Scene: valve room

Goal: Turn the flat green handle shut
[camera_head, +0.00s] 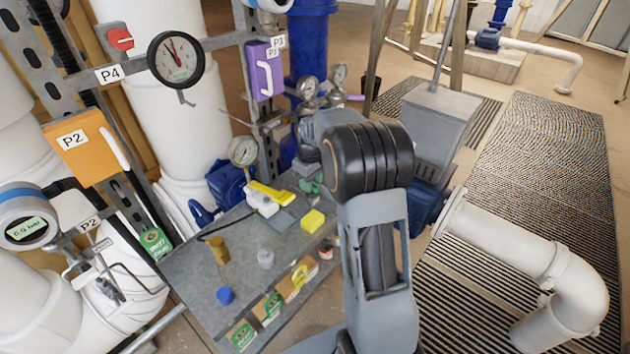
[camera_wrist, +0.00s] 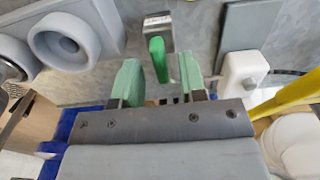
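In the wrist view a flat green handle (camera_wrist: 158,60) is seen nearly end-on, below a metal piece (camera_wrist: 158,28) with a small label. My gripper (camera_wrist: 160,76) is open, with one green-padded finger on each side of the handle. There is a gap on both sides, so neither finger appears to touch it. How far the fingers reach over the handle in depth is hard to tell. In the head view my arm hides most of the gripper, and I cannot make out the green handle clearly there.
A white valve with a yellow lever (camera_head: 270,192) stands close by; its white body (camera_wrist: 245,70) is right of my fingers. A grey round fitting (camera_wrist: 65,38) is at left.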

